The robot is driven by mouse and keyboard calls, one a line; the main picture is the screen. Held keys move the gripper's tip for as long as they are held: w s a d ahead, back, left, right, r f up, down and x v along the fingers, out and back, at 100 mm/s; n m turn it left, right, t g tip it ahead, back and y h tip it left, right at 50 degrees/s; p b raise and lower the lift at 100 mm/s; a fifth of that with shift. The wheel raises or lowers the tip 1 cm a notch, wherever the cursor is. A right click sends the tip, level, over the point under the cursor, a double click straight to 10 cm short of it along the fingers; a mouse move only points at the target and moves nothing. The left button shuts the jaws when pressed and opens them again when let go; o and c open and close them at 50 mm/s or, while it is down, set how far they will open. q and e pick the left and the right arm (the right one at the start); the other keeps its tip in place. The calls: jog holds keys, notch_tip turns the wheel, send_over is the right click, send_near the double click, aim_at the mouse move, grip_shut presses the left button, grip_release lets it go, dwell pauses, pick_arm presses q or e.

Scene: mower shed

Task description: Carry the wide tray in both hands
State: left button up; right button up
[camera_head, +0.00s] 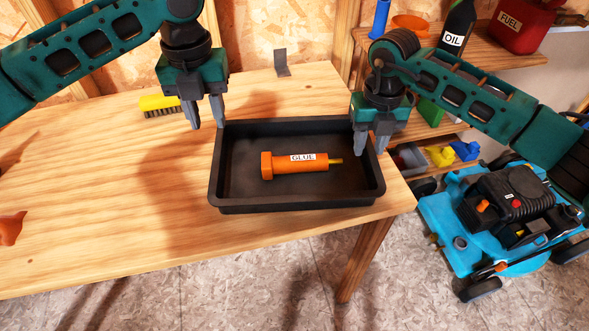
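The wide tray (290,203) is black and rectangular and sits flat near the front right part of the wooden table. An orange glue tube (297,163) with a "GLUE" label lies in it, its thin tip to the right. My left gripper (207,126) is open, pointing down at the tray's far left corner. Its right finger overlaps that corner in the picture; I cannot tell if it touches. My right gripper (371,154) is open, its fingers on either side of the tray's right rim in the picture. I cannot tell if they touch, and they hide part of that rim.
The wooden table (100,210) is mostly clear to the left. A yellow brush (160,104) lies behind the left gripper, and an orange object (11,228) lies at the far left. A shelf with an oil bottle (457,26) and red fuel can (523,24) and a blue mower (480,235) stand right.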

notch_tip(320, 180, up, 10)
jog(key=shift+f, duration=0.15)
dwell(0.6)
